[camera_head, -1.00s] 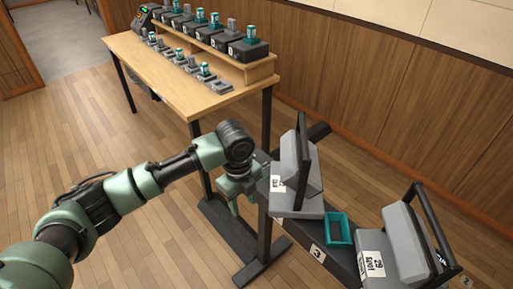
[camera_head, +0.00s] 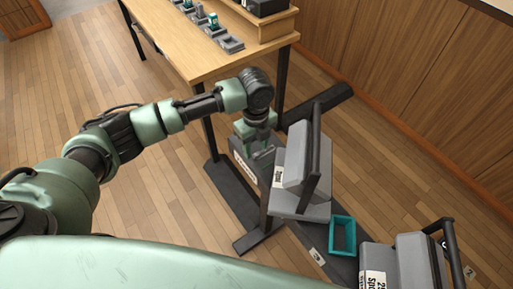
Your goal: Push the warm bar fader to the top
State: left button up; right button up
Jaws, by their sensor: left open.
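My left gripper (camera_head: 258,148) is open and points down beside the near grey fader unit (camera_head: 305,170). It is just to the unit's left, and I cannot tell if it touches. The unit has a black handle bar and a white label (camera_head: 277,178) too small to read. A second grey fader unit (camera_head: 412,262) with a black handle stands at the lower right; its label seems to read "Spot". I cannot make out which fader is the warm bar. A further white label (camera_head: 243,168) shows under the gripper, partly hidden. My right gripper is not in view.
A teal open tray (camera_head: 342,236) sits between the two grey units. Dark floor rails and feet (camera_head: 222,195) lie beneath. A wooden desk (camera_head: 190,50) with small grey and teal items stands behind. Wood-panelled wall is at right; bare floor is at left.

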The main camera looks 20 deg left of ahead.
aim_at(256, 155)
pick_arm(q)
jog(key=shift+w+f, duration=0.25)
jog(key=shift+f, duration=0.95)
jog(key=shift+s+f, duration=0.1)
jog(key=shift+f, duration=0.1)
grip_shut()
dwell(0.4)
